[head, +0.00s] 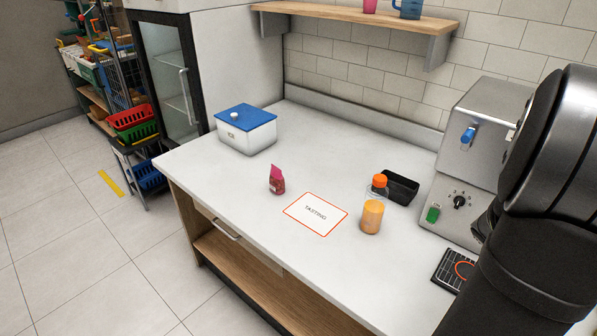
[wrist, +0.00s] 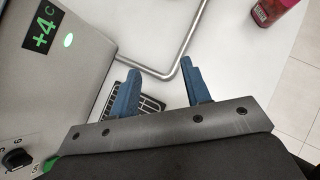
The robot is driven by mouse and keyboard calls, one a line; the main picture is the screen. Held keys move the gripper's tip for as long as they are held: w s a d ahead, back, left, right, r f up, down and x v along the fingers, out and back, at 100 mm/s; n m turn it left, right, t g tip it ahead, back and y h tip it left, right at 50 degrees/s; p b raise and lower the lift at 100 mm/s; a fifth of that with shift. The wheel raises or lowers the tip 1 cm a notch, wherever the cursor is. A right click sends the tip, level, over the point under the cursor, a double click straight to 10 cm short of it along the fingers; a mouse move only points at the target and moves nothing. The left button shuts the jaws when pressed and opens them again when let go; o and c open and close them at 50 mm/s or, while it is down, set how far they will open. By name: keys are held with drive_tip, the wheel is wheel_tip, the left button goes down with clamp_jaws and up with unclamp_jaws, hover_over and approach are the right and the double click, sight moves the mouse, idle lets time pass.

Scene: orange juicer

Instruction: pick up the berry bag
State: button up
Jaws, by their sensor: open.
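The berry bag (head: 277,182) is a small dark pink and red pouch standing upright on the white counter, left of the tasting card, in the head view. My gripper (wrist: 159,76) shows in the wrist view with its two blue fingers spread and nothing between them. It is over the juicer's side of the counter, well to the right of the bag. In the head view my black arm fills the right side and the fingers are hidden. A red-pink item (wrist: 268,10) is cut off at the top right of the wrist view; I cannot tell what it is.
The tasting card (head: 315,214) lies right of the bag. An orange juice bottle (head: 371,217) and a black tray (head: 399,188) stand farther right, near the steel juicer (head: 478,130). A blue-lidded white box (head: 246,138) is behind the bag. The counter around the bag is clear.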

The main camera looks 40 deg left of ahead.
wheel_tip(320, 180, up, 25)
drive_tip(key=w+a+m+t+y, duration=0.15)
drive_tip(key=w+a, duration=0.25)
drive_tip(key=a, duration=0.4)
drive_tip(key=w+a+m+g+y, duration=0.1)
drive_tip(key=w+a+m+y, duration=0.15)
drive_tip(key=a, duration=0.55)
drive_tip(key=m+g+y, duration=0.3)
drive_tip(key=m+y, duration=0.5)
drive_tip(key=y, duration=0.1)
hover_over(277, 168)
drive_tip(key=s+d, duration=0.2)
drive_tip(key=d, duration=0.2)
wheel_tip(277, 168, down, 27)
drive_tip(key=shift+w+a+x, duration=0.1)
drive_tip(key=shift+x, duration=1.45)
drive_tip(key=shift+w+a+x, duration=0.1)
drive_tip(key=shift+x, duration=1.45)
drive_tip(key=shift+r, duration=0.2)
